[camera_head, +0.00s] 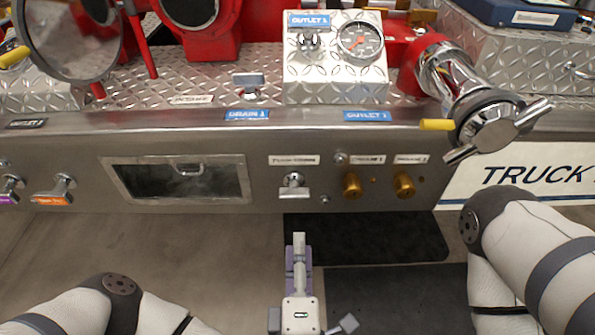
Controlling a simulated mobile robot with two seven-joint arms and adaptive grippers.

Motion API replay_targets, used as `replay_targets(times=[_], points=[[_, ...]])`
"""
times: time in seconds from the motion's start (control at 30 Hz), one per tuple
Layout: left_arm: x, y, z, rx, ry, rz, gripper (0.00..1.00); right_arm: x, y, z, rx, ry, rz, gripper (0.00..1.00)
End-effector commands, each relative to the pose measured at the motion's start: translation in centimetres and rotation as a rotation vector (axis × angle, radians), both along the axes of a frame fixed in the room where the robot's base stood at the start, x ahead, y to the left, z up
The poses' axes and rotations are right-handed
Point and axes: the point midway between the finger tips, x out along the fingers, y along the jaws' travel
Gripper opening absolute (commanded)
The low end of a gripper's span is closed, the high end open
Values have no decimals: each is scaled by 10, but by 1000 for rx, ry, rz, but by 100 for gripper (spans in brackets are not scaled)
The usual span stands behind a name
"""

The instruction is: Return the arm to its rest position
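My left arm comes in at the lower left, bends at its dark elbow joint and leaves the frame at the bottom. Two grey finger ends, apart, show at the bottom centre and appear to be my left gripper (310,322).
A chrome outlet valve (490,125) with a yellow-tipped handle juts out at the right, above my right elbow. A pull handle (294,187) and brass knobs (403,185) stick out from the panel. Dark mats (365,235) lie on the floor below.

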Motion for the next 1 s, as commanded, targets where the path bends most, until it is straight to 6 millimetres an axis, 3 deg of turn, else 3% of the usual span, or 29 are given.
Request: replay_targets(times=[0.07,0.13,0.17,0.2,0.23,0.27,0.33,0.4,0.5,0.63,0.77,1.0], points=[[-5,-9,1,24,22,-59,30,2,0,4,0,-8,0,73],[-24,-33,-2,114,101,-242,30,10,0,16,-1,-31,-1,73],[-40,-45,-7,181,154,-357,30,15,0,23,0,-46,-1,73],[-70,-53,-17,293,241,-530,30,23,0,34,0,-72,-2,73],[-95,-52,-27,384,316,-656,30,30,0,43,-1,-93,-3,73],[-120,-43,-38,476,394,-771,30,36,0,51,0,-113,-4,73],[-174,-4,-57,664,578,-978,30,49,0,66,0,-155,-5,73],[-219,49,-64,816,762,-1123,30,61,1,79,0,-195,-5,73],[-267,126,-53,964,1009,-1243,30,76,1,94,1,-245,-7,73],[-306,197,-27,1050,1255,-1299,30,88,1,106,1,-289,-8,73],[-326,227,-12,1065,1377,-1314,30,92,1,110,0,-303,-8,73],[-330,230,-11,1065,1395,-1319,30,92,1,109,0,-302,-8,73]])
